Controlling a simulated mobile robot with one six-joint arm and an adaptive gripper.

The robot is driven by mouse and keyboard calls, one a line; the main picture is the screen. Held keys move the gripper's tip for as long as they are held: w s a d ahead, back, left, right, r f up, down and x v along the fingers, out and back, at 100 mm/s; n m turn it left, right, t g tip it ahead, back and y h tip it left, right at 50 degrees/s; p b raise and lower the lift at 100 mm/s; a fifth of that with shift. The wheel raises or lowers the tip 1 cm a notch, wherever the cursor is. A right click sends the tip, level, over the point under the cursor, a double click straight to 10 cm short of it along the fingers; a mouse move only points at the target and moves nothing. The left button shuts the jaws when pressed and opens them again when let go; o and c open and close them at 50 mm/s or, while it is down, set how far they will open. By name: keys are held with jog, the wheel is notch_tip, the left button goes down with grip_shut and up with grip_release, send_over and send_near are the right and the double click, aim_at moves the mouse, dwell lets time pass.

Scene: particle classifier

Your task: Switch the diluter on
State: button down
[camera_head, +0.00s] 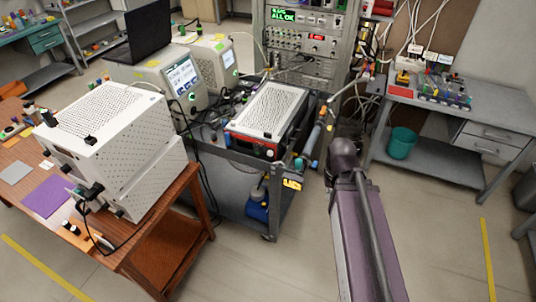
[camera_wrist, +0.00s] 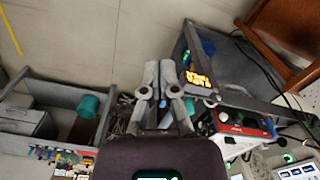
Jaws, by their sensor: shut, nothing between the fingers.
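No label that I can read marks the diluter, so I cannot tell for certain which device it is. A box with a white perforated top and a red front (camera_head: 268,110) lies on the grey cart. Its red front with a knob also shows in the wrist view (camera_wrist: 238,128).
The grey cart (camera_head: 232,180) also carries two instruments with screens (camera_head: 182,78). A wooden table (camera_head: 150,250) with white perforated boxes (camera_head: 105,125) stands left. An electronics rack (camera_head: 300,45) stands behind. A grey desk (camera_head: 495,122) and teal bin (camera_head: 401,143) are right. Cables hang around the cart.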

aim_at(270, 153)
jog(key=shift+d, duration=0.3)
jog(key=w+a+f+n+t+h+b, duration=0.3)
jog(key=w+a+f+h+b, duration=0.1)
jog(key=w+a+f+b, duration=0.8)
jog(key=w+a+f+n+t+b, duration=0.1)
jog(key=w+a+t+b, duration=0.1)
jog(key=w+a+b, duration=0.2)
jog(key=w+a+f+n+t+h+b, duration=0.1)
jog(key=w+a+b, duration=0.3)
jog(key=a, duration=0.5)
jog(key=shift+w+a+f+n+t+b, duration=0.25)
jog(key=shift+w+f+n+t, duration=0.2)
jog(key=shift+t, duration=0.45)
jog(key=shift+d, duration=0.1)
jog(key=w+d, duration=0.3)
jog(key=w, duration=0.5)
jog(key=shift+w+d, duration=0.1)
jog(key=shift+w, duration=0.05)
jog(key=shift+w+d, duration=0.1)
jog(key=shift+w, duration=0.3)
